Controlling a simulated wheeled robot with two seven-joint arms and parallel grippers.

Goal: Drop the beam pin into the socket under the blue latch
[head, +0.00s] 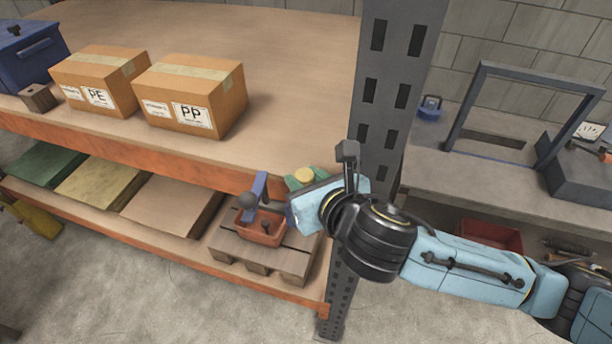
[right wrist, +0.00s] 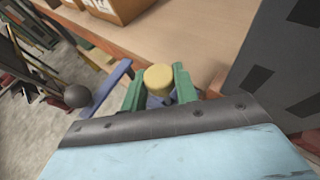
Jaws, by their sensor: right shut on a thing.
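My right gripper (head: 306,182) is at the orange beam's end, beside the grey upright. Its green fingers (right wrist: 157,88) are shut on the beam pin, whose round yellow head (right wrist: 158,78) shows between them; the head also shows in the head view (head: 303,174). The pin's lower part is hidden. The blue latch (head: 259,186), with a grey ball knob (head: 247,200), is just left of the gripper, with a small gap in the head view. The latch also shows left of the fingers in the right wrist view (right wrist: 112,88). I cannot make out the socket. My left gripper is out of view.
The grey upright (head: 378,125) stands close to the right of the gripper. A red bin (head: 262,229) sits on a wooden pallet below. Cartons (head: 196,90) stand on the upper shelf, whose right part is clear. A grey bench with a frame is at right.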

